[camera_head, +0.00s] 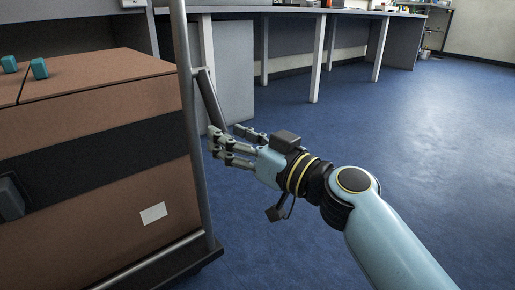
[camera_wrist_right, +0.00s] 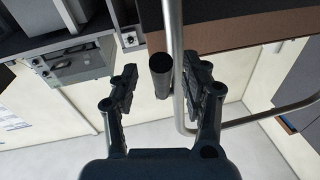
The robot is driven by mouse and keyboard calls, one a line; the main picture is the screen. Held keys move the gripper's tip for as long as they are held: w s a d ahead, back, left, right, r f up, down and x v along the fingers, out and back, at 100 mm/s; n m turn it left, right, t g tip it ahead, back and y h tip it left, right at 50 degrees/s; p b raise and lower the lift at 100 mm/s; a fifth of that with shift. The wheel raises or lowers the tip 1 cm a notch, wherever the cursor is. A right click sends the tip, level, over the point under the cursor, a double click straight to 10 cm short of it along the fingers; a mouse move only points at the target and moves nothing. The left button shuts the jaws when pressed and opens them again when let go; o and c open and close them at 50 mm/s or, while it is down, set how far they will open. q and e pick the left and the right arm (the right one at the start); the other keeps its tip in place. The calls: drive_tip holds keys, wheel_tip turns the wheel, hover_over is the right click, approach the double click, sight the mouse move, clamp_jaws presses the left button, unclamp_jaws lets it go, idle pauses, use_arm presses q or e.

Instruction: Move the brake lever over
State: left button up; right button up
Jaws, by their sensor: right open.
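The brake lever (camera_head: 210,98) is a dark grey bar on the upright pole of a cart. In the head view it slants down and right from the pole to my right gripper (camera_head: 220,143). My right gripper is open, with its fingers pointing left at the lever's lower end. In the right wrist view the lever's dark round end (camera_wrist_right: 161,70) shows between the two spread fingers of the gripper (camera_wrist_right: 160,88). Whether a finger touches it I cannot tell. My left gripper is not in view.
The cart's metal pole (camera_head: 186,88) stands close by the fingertips; it also passes near the right finger in the wrist view (camera_wrist_right: 174,40). A large brown box (camera_head: 110,185) with a dark band sits on the cart. Blue floor (camera_head: 440,160) is open at right; desks stand behind.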

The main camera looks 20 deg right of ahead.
drive_tip(key=v, duration=0.9)
drive_tip(key=shift+s+d, duration=0.15)
drive_tip(key=shift+s, duration=0.1)
drive_tip(key=shift+f, duration=0.1)
